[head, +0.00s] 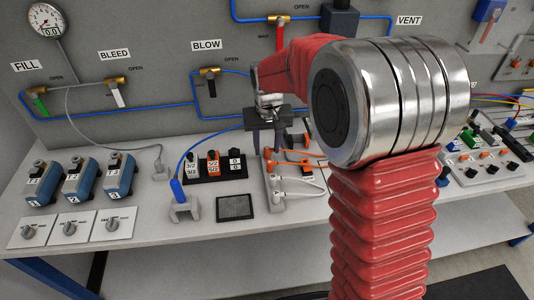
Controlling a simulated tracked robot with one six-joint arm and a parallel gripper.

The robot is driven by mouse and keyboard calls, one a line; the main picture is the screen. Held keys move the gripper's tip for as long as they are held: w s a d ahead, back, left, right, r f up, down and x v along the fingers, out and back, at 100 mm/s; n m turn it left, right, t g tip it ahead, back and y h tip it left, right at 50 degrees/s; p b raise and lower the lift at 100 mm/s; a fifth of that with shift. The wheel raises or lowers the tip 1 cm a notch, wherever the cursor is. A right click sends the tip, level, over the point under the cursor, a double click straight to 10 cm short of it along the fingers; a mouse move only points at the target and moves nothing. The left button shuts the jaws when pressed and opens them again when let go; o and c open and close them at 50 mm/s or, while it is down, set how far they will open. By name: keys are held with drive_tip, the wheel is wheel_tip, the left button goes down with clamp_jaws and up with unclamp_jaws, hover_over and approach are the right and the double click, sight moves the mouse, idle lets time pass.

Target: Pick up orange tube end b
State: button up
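Orange tubes (312,155) run in curves at the middle of the bench, just right of and below my gripper. I cannot tell which of their ends is end b. My gripper (267,150) points down over the grey block (272,193) that carries orange and white fittings. Its two dark fingers stand apart, and I see nothing between them. Whether the fingertips touch the block or a tube is not clear. My red-sleeved arm hides the bench to the right of the tubes.
Left of the block are a labelled valve rack (215,168), a dark square pad (235,207) and a blue tube connector (178,190). White tubes (310,188) loop close by. Blue pumps (78,180) stand at left. The panel with gauge and valves rises behind. The bench front is mostly clear.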

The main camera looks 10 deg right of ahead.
drive_tip(key=shift+w+f, duration=0.1)
drive_tip(key=shift+f, duration=0.7)
drive_tip(key=shift+c, duration=0.3)
clamp_jaws()
